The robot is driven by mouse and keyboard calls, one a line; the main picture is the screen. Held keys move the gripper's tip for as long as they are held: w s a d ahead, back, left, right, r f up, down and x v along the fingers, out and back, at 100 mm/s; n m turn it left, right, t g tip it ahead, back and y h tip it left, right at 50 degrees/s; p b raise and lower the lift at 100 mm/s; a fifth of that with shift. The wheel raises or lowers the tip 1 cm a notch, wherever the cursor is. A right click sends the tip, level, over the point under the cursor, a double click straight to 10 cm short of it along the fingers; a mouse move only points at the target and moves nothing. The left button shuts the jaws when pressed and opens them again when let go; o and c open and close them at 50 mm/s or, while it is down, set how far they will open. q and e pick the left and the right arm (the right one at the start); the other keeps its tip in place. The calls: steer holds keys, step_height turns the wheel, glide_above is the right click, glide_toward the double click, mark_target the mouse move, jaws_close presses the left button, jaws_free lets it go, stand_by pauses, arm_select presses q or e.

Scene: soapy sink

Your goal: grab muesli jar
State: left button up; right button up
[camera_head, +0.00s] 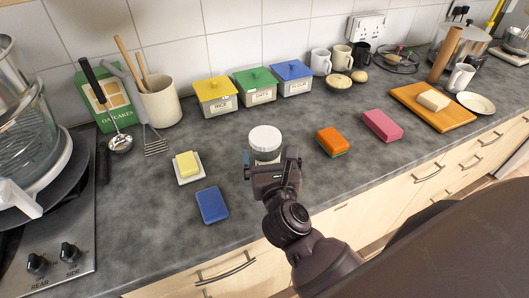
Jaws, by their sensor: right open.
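The muesli jar (265,139) stands on the grey worktop near the middle of the view. Its round white lid faces up, and its lower body is mostly hidden by my right gripper. My right gripper (270,161) is open, with one finger at the left of the jar's body and the other at its right. I cannot tell whether the fingers touch the jar. My left gripper is not in view.
A butter dish (188,168) and a blue sponge (212,205) lie left of the jar. An orange sponge (332,142) and a pink block (382,126) lie to the right. Yellow (216,96), green (256,86) and blue (292,78) canisters stand behind. The worktop's front edge is near.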

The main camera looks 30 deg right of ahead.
mark_target(265, 136)
steer(key=shift+f+p+x, duration=0.15)
steer(key=shift+f+x, duration=0.05)
steer(key=shift+x, duration=1.65)
steer(key=shift+f+p+x, duration=0.15)
steer(key=shift+f+x, duration=0.05)
steer(key=shift+x, duration=1.7)
steer(key=shift+d, duration=0.15)
steer(key=c, duration=1.2)
